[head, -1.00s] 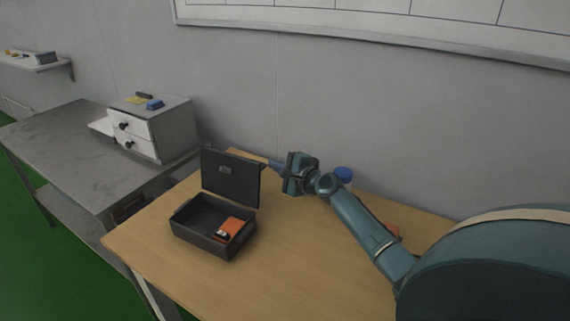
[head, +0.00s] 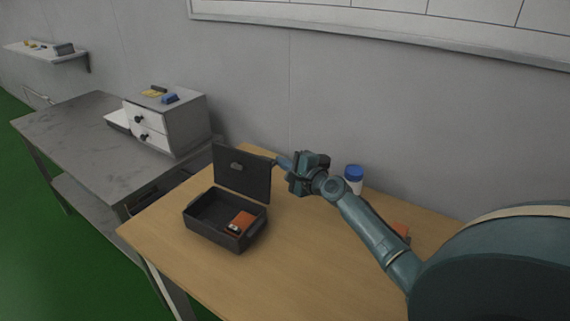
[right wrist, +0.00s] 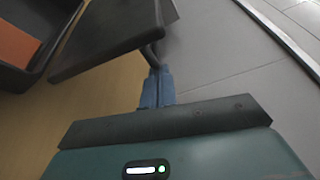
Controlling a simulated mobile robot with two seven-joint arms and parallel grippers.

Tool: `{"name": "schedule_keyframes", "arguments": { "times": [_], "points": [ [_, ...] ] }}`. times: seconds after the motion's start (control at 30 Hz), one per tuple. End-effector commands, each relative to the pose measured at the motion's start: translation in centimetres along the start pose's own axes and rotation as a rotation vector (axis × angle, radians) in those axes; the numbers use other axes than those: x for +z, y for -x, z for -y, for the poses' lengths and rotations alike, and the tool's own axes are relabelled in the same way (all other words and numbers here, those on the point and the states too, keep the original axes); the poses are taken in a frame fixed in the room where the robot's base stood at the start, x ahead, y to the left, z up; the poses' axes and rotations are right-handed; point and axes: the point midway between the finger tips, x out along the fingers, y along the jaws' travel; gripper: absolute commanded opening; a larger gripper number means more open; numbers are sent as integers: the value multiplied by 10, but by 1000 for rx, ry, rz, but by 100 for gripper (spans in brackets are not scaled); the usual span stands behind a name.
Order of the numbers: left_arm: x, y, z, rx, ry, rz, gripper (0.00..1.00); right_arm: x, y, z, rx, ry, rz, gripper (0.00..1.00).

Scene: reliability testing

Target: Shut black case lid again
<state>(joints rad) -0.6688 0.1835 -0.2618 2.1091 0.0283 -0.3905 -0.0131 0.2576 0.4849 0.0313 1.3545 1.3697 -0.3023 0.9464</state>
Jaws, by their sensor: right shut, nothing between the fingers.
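The black case (head: 212,236) stands open on the wooden table, with an orange item (head: 241,220) inside. Its lid (head: 243,176) stands raised at the back, roughly upright. My right gripper (head: 280,161) is shut and empty at the lid's upper right corner, partly behind it. In the right wrist view the blue fingertips (right wrist: 155,78) are together close to the lid's edge (right wrist: 110,35); whether they touch it I cannot tell. The orange item (right wrist: 15,45) in the case also shows there. My left gripper is not in view.
A white bottle with a blue cap (head: 354,177) stands behind my right forearm. An orange thing (head: 401,229) is partly hidden by that arm. A grey side table (head: 75,135) with a drawer unit (head: 180,125) is at left. The table's front is clear.

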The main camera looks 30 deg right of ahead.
Motion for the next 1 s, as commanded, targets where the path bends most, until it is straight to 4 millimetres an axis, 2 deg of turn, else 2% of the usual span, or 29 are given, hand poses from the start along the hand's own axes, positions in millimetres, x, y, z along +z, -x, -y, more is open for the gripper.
{"name": "schedule_keyframes", "arguments": {
  "times": [0.47, 1.0],
  "points": [
    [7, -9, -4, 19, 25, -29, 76, 49, 18, -1, -143, 375, 3, 0],
    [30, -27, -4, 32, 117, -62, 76, 105, 40, -30, -323, 856, 3, 0]
  ]
}}
